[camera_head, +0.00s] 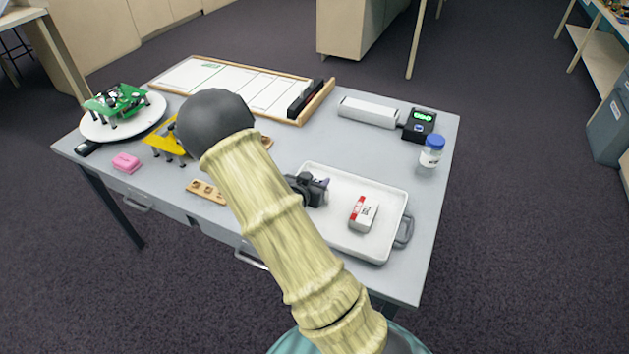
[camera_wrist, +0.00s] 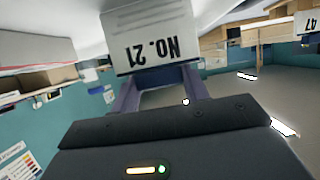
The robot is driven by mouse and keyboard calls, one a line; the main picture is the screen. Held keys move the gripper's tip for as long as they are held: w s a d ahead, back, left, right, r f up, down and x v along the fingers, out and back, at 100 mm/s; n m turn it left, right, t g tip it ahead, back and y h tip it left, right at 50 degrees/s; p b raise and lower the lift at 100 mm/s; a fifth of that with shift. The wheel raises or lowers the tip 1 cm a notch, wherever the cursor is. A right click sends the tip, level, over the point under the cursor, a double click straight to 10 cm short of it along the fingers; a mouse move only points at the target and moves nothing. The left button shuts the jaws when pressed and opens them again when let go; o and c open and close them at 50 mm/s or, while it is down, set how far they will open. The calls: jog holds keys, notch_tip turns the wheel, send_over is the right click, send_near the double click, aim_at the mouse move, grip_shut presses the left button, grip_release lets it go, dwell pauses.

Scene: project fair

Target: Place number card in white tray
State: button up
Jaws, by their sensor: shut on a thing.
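The number card (camera_wrist: 152,40), white with "NO. 21" upside down in the wrist view, is held between the two purple fingers of my gripper (camera_wrist: 158,86). In the head view, part of my dark gripper (camera_head: 318,188) shows beside my arm, over the left part of the white tray (camera_head: 388,252).
A white bottle with blue cap (camera_head: 431,152), a black device with green display (camera_head: 419,124) and a long white bar (camera_head: 368,112) stand behind the tray. A panelled board (camera_head: 240,84), green circuit board (camera_head: 116,100) and pink block (camera_head: 126,162) are farther left. My arm hides the middle.

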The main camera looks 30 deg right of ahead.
jog(key=shift+f, duration=0.15)
jog(key=o, duration=1)
jog(key=shift+r, duration=0.25)
jog(key=v, duration=1.2)
jog(key=shift+p, duration=0.35)
